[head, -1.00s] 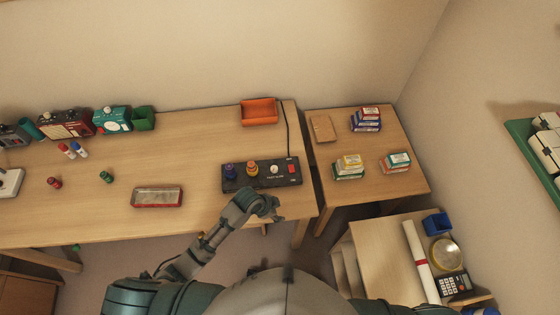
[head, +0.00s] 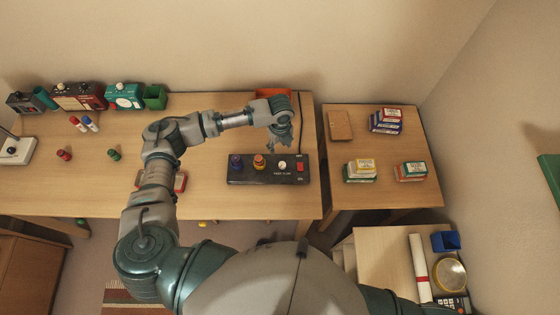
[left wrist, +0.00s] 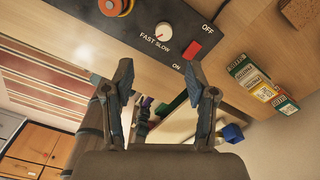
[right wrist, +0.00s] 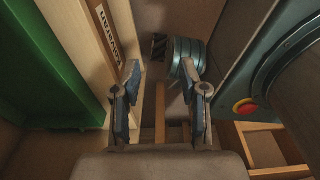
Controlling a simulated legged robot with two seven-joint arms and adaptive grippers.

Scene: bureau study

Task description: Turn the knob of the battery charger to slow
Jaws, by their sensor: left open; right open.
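The battery charger (head: 247,181) is a black box near the front edge of the desk, with two round batteries (head: 258,161) on its left part. Its white knob (head: 282,166) sits right of them and also shows in the left wrist view (left wrist: 165,29), above the words FAST and SLOW. A red switch (left wrist: 191,50) lies between OFF and ON. My left gripper (head: 284,142) is open and empty above the charger's back edge near the knob. In the left wrist view its fingers (left wrist: 163,88) are apart, away from the knob. My right gripper (right wrist: 164,82) is open and empty, away from the charger.
An orange tray (head: 272,94) is partly hidden behind my left arm.

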